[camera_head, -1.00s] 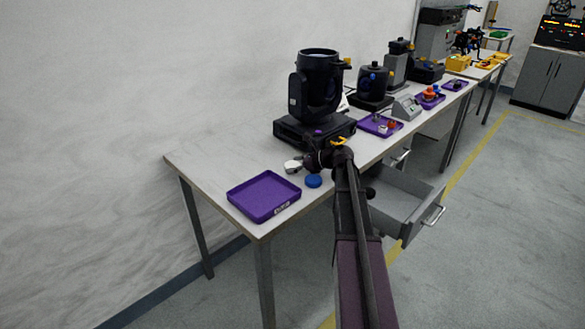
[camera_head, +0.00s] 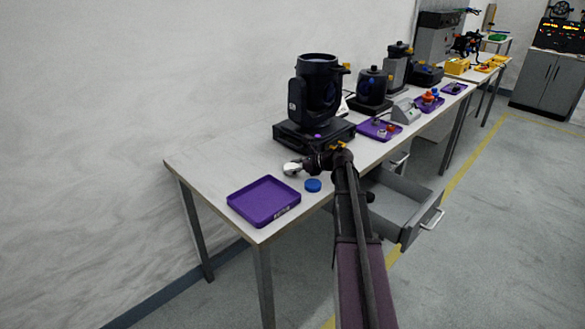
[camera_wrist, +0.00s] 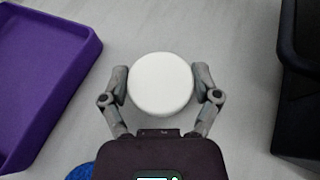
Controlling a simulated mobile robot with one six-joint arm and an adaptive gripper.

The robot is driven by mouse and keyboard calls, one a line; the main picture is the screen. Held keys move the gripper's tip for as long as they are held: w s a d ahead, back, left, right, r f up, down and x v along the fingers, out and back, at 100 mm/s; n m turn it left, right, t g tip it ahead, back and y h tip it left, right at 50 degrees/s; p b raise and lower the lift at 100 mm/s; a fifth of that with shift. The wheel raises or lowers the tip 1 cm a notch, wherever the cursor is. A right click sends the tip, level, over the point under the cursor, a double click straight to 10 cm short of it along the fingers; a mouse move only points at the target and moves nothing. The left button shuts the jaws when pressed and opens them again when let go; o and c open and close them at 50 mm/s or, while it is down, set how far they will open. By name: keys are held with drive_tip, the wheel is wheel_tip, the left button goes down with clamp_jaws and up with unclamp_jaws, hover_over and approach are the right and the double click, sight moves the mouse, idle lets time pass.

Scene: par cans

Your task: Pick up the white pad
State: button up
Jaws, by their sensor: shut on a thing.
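The white pad (camera_wrist: 161,84) is a round white disc between the two fingers of my gripper (camera_wrist: 161,86) in the wrist view. The fingers touch it on its left and right sides, so my gripper is shut on it. In the head view, my gripper (camera_head: 297,168) is over the near table, between the purple tray and the black moving-head lamp. The pad is small and mostly hidden there by the gripper. I cannot tell how high it is above the table top.
An empty purple tray (camera_head: 264,201) lies at the table's near end, left of my gripper. A blue round pad (camera_head: 313,185) lies just in front of the gripper. The black lamp (camera_head: 316,98) stands behind. An open grey drawer (camera_head: 398,205) juts out below the table.

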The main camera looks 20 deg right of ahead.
wheel_tip(320, 180, up, 3)
drive_tip(key=shift+f+p, duration=0.15)
drive_tip(key=shift+p, duration=0.95)
drive_tip(key=shift+s+d, duration=0.15)
drive_tip(key=shift+s, duration=0.2)
drive_tip(key=s+d, duration=0.2)
drive_tip(key=s, duration=0.2)
drive_tip(key=s+d+r+p, duration=0.1)
drive_tip(key=s+d, duration=0.2)
drive_tip(key=s, duration=0.2)
drive_tip(key=s+d, duration=0.2)
drive_tip(key=s, duration=0.2)
drive_tip(key=shift+s+d+r, duration=0.15)
drive_tip(key=shift+d, duration=0.15)
